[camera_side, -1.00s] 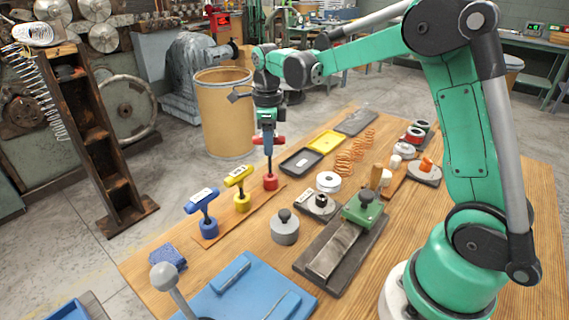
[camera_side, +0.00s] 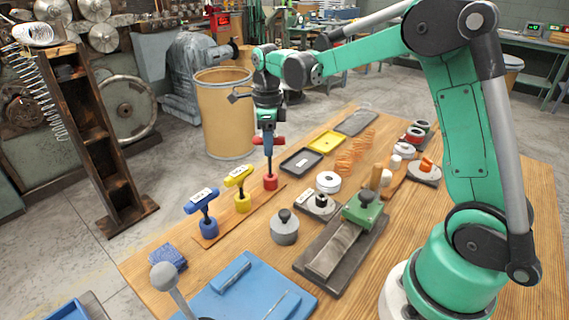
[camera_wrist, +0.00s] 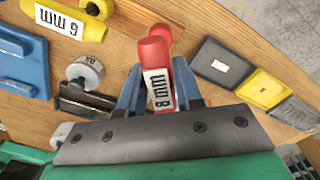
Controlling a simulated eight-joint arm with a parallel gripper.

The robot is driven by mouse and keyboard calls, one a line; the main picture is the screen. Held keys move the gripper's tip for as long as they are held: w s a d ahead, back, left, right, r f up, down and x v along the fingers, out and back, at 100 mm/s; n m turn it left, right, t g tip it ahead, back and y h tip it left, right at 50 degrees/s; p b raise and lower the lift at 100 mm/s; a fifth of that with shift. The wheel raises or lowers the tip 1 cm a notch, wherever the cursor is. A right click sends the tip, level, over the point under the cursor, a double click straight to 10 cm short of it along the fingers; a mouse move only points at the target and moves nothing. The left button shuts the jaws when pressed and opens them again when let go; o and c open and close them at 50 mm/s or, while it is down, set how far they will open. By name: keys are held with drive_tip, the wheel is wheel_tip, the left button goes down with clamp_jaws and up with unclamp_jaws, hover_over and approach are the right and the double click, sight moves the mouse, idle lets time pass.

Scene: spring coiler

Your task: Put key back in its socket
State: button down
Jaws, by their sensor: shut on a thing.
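My gripper (camera_side: 268,140) is shut on the red T-handled key (camera_wrist: 155,60), which has a white 8 mm label. The key hangs upright, and its dark shaft runs down to the red socket (camera_side: 270,182) at the far end of the wooden strip. The lower end of the shaft meets the socket's top; how deep it sits I cannot tell. In the wrist view both blue fingers press the handle's sides, and the handle largely hides the socket. The yellow key (camera_side: 238,177) and the blue key (camera_side: 203,201) stand upright in their own sockets on the same strip.
A black tray (camera_side: 301,162) and a yellow tray (camera_side: 326,142) lie right of the red socket. A tan drum (camera_side: 226,118) stands beyond the table.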

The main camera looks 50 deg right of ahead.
drive_tip(key=shift+f, duration=1.8)
idle(1.1)
idle(0.3)
drive_tip(key=shift+c, duration=1)
unclamp_jaws()
drive_tip(key=shift+r, duration=5.6)
